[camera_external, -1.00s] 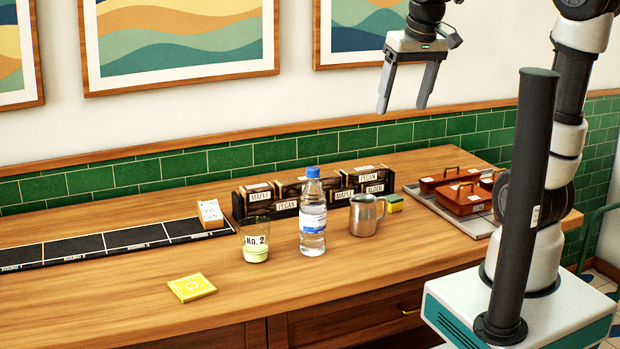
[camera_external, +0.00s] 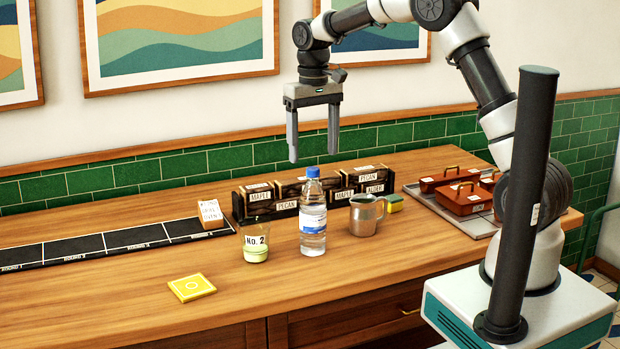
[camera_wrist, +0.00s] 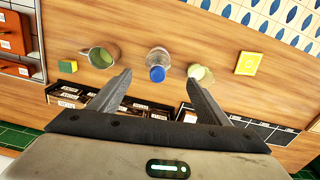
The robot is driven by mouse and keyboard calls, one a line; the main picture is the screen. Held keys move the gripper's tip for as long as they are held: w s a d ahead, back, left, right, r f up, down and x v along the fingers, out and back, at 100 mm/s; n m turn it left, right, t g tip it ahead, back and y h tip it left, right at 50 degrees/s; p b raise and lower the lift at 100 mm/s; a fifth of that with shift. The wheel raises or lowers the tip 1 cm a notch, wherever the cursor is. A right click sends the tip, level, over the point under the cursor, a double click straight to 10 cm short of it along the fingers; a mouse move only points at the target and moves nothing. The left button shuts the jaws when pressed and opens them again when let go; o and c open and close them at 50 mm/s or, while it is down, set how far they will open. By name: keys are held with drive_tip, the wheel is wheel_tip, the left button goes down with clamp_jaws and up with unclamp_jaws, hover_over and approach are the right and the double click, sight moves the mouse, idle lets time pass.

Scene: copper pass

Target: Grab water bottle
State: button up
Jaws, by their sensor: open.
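The water bottle (camera_external: 313,219) is clear plastic with a blue cap and a blue-and-white label. It stands upright on the wooden counter, between the "No. 2" cup and the metal pitcher. My gripper (camera_external: 313,158) is open and empty, with its fingers pointing down above the bottle in the external view. In the wrist view the bottle's blue cap (camera_wrist: 158,74) shows beyond and between the two fingertips (camera_wrist: 160,80), apart from them. Nothing is held.
The "No. 2" cup (camera_external: 255,244) stands close left of the bottle, the metal pitcher (camera_external: 364,216) close right. Labelled dark boxes (camera_external: 285,206) line up behind. A yellow-green sponge (camera_external: 394,203), a tray of red boxes (camera_external: 462,199) and a yellow square (camera_external: 191,288) lie farther off.

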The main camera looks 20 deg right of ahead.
sight(313, 169)
wheel_tip(313, 169, down, 6)
drive_tip(key=shift+r, duration=0.15)
drive_tip(key=shift+w+d+f+p, duration=0.1)
drive_tip(key=shift+w+f+p, duration=0.1)
drive_tip(key=shift+f, duration=1.1)
drive_tip(key=shift+w+f+p, duration=0.2)
drive_tip(key=shift+f, duration=1.05)
drive_tip(key=shift+c, duration=0.3)
drive_tip(key=shift+r, duration=0.1)
clamp_jaws()
